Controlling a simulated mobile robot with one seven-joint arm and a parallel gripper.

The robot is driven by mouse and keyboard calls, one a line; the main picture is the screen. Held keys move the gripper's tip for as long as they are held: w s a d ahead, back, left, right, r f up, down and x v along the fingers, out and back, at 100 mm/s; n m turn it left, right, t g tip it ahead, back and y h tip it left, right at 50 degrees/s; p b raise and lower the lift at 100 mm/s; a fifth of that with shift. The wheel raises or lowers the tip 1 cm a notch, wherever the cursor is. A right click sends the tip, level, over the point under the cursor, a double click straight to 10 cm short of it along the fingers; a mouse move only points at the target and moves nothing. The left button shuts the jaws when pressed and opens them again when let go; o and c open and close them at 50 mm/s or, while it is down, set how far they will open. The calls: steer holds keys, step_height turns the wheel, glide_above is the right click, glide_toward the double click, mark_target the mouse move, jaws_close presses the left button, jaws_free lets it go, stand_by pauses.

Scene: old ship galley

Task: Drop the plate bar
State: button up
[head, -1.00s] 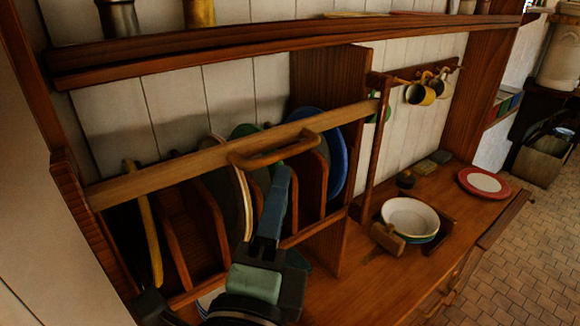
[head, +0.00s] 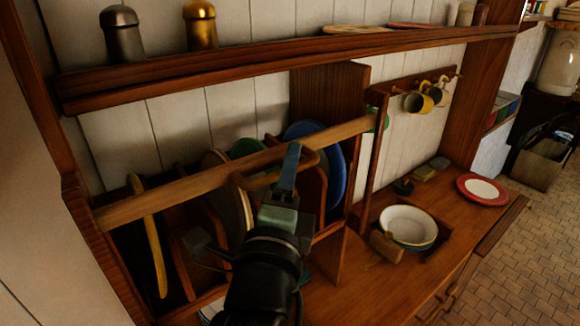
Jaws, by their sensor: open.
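A shelf (head: 290,65) with metal shakers runs above the rack. A white bowl (head: 408,222) and a red-rimmed plate (head: 482,187) are on the counter (head: 345,290) to the right. Mugs (head: 418,102) hang behind. Brick floor shows at far right.

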jaws_close()
stand_by(1.3)
